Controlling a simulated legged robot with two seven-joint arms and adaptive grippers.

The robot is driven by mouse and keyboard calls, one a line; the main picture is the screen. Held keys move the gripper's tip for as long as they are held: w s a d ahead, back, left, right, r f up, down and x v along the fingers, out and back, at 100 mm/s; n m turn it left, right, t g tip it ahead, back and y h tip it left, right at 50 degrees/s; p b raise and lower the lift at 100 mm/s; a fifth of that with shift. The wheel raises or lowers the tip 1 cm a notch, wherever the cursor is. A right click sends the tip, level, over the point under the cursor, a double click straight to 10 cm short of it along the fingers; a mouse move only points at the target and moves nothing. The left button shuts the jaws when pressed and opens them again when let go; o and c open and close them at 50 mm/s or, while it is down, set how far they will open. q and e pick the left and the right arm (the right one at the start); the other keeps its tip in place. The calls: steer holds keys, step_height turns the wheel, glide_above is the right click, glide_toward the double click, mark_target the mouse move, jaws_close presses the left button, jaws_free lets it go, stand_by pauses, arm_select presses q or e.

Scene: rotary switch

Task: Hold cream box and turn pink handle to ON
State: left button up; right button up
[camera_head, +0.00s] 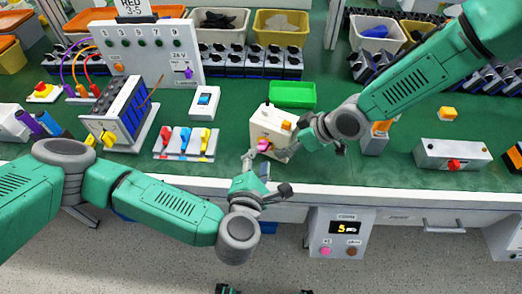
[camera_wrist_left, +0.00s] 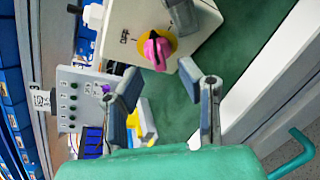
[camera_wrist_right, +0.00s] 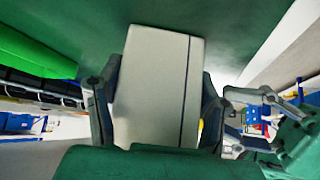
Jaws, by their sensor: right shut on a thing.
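The cream box (camera_head: 268,122) stands on the green bench mat near its front edge. Its pink handle (camera_head: 265,146) is on the front face. In the left wrist view the pink handle (camera_wrist_left: 157,50) sits on a yellow round base, with small dark lettering beside it that I cannot read surely. My left gripper (camera_head: 265,178) is open and empty, just in front of the box; its two fingers (camera_wrist_left: 168,98) are apart, short of the handle. My right gripper (camera_wrist_right: 158,98) is shut on the cream box (camera_wrist_right: 158,70), one finger on each side.
A green bin (camera_head: 293,94) stands behind the box. A tray of coloured levers (camera_head: 186,142) and a blue switch (camera_head: 205,101) lie to the left. A grey box with a red knob (camera_head: 453,154) stands at the right. The bench's front edge runs close below the box.

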mark_target(262, 152)
arm_select(q)
steer(key=shift+x, duration=1.7)
jaws_close()
steer(key=shift+d+m, duration=0.1)
steer(key=shift+m, duration=0.2)
steer(key=m, duration=0.1)
steer(key=m+t, duration=0.1)
steer(key=m, duration=0.1)
steer(key=shift+s+f+t+y, duration=0.1)
steer(key=shift+f+t+y, duration=0.05)
steer(key=shift+t+y, duration=0.2)
arm_select(e)
steer(key=shift+r, duration=0.1)
arm_select(q)
steer(key=shift+f+m+t, duration=0.15)
steer(key=shift+m+t, duration=0.3)
steer(key=shift+m, duration=0.95)
arm_select(e)
steer(key=shift+a, duration=0.1)
